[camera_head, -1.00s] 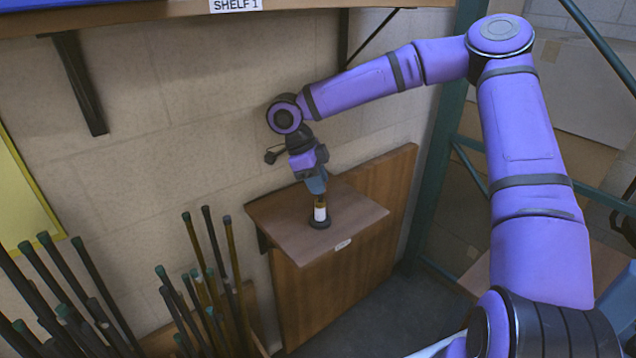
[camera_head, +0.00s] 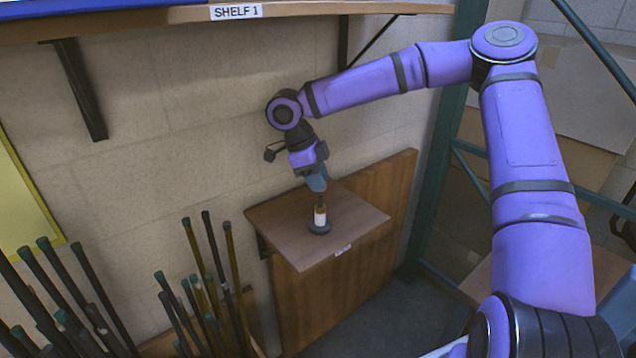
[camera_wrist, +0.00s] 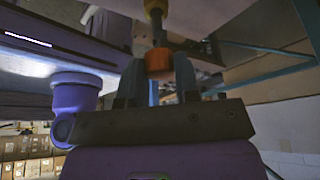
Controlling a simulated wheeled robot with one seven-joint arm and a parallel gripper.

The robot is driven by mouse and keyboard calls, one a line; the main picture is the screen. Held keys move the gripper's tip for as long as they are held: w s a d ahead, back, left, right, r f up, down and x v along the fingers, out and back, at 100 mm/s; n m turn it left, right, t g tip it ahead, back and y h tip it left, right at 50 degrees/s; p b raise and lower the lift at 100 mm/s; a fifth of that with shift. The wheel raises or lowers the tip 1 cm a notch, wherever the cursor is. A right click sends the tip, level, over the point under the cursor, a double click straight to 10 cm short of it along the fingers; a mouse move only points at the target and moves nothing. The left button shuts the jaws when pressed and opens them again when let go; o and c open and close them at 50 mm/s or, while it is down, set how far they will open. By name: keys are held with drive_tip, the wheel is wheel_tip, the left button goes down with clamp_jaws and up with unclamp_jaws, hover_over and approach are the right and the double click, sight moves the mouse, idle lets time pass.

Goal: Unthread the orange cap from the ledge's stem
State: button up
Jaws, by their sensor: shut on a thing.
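The wooden ledge (camera_head: 350,217) juts from the wall and bears a dark round base (camera_head: 319,229) with an upright white stem (camera_head: 320,217). A thin dark rod rises from the stem's brownish-yellow top toward my gripper (camera_head: 318,186), which points down over it. In the wrist view, my gripper (camera_wrist: 159,72) is shut on the orange cap (camera_wrist: 158,62), held between the fingertips. The dark rod (camera_wrist: 157,34) runs between the cap and a yellow part (camera_wrist: 155,9). I cannot tell whether the rod's end is still inside the cap.
Several dark and brown rods (camera_head: 215,285) stand upright at the lower left, near the ledge. A shelf (camera_head: 180,20) with dark brackets overhangs the wall. A green metal frame (camera_head: 440,160) stands to the right. Space around the ledge's top is clear.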

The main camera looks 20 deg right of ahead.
drive_tip(key=shift+r, duration=0.1)
drive_tip(key=shift+r, duration=1.9)
